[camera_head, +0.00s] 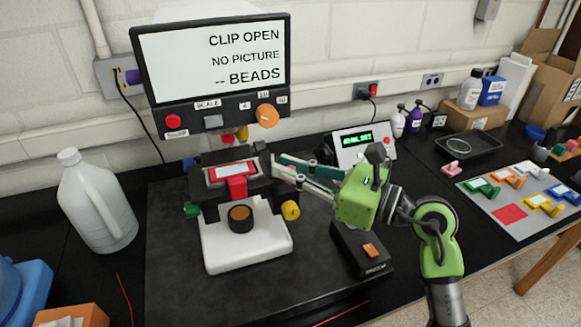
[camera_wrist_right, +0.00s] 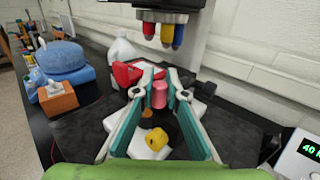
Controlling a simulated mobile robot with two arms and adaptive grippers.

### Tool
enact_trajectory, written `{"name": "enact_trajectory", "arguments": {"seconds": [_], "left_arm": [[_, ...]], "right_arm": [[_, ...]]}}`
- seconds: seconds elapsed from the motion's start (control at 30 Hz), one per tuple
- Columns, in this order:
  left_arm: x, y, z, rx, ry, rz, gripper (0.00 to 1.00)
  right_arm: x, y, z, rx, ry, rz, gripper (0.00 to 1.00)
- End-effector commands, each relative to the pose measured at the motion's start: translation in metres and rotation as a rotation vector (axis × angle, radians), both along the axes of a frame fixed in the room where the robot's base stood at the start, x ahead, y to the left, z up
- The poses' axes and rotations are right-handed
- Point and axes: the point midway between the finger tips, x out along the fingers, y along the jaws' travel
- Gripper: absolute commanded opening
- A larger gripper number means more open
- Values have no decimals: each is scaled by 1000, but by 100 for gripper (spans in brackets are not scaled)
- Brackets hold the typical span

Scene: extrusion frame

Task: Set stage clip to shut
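The microscope (camera_head: 245,245) has a white base and a dark stage (camera_head: 204,187) with a red-bordered slide area (camera_head: 232,171) and a red block (camera_head: 237,188) at its front edge. The screen (camera_head: 216,60) reads CLIP OPEN. My right gripper (camera_head: 273,166) reaches in from the right, its fingertips by the stage's right end. In the wrist view my right gripper (camera_wrist_right: 161,94) is open, with a pinkish-red cylinder (camera_wrist_right: 159,96) between its fingers, a gap showing on both sides. I cannot tell whether this cylinder is the stage clip. My left gripper is not in view.
Coloured objectives (camera_wrist_right: 165,34) hang above the stage. A yellow knob (camera_head: 290,210) sits below my fingers. A black box with an orange switch (camera_head: 371,250) and a green-lit display (camera_head: 357,138) stand close right. A white jug (camera_head: 97,205) stands left.

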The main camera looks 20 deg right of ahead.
Motion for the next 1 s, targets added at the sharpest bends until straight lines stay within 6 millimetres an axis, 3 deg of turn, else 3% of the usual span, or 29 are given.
{"name": "enact_trajectory", "arguments": {"seconds": [0.37,1.0], "left_arm": [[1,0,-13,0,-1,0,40],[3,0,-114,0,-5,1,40]], "right_arm": [[2,-3,-4,-4,0,43,0],[20,-19,-5,-1,-2,551,0]]}}
